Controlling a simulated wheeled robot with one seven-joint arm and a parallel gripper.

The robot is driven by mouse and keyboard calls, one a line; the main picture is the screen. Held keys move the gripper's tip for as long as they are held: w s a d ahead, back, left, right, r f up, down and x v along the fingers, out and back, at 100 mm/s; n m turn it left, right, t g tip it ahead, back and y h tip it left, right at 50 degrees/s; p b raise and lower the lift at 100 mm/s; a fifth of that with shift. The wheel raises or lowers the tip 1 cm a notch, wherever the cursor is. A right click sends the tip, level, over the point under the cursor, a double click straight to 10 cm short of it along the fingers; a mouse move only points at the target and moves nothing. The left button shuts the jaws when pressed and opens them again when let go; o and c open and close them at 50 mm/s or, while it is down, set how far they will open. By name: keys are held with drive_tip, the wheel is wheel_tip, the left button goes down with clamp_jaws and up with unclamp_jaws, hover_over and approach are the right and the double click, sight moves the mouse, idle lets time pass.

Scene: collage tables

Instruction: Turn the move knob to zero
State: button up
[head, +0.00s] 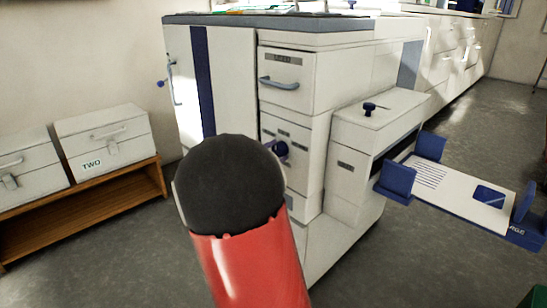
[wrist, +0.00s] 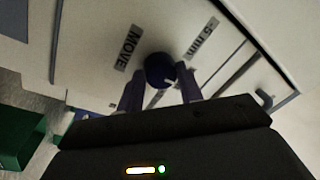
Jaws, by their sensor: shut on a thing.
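The move knob (wrist: 158,66) is a round dark blue knob with a white mark, set on a white panel in the wrist view. A "MOVE" label (wrist: 128,48) is on its left, and a label reading about "-5 mm" (wrist: 202,38) is on its right. My gripper (wrist: 161,84) is shut on the knob, one finger on each side. That arm hides most of my gripper there.
The white cabinet (head: 285,97) has a handled drawer above the knob. White boxes (head: 105,140) stand on a wooden bench at left. The grey floor is open.

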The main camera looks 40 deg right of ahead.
drive_tip(key=o, duration=1)
drive_tip(key=shift+a, duration=0.1)
drive_tip(key=s+a, duration=0.1)
drive_tip(key=a, duration=0.6)
drive_tip(key=shift+a+f+p, duration=0.3)
drive_tip(key=shift+f+p, duration=0.05)
drive_tip(key=shift+f, duration=0.1)
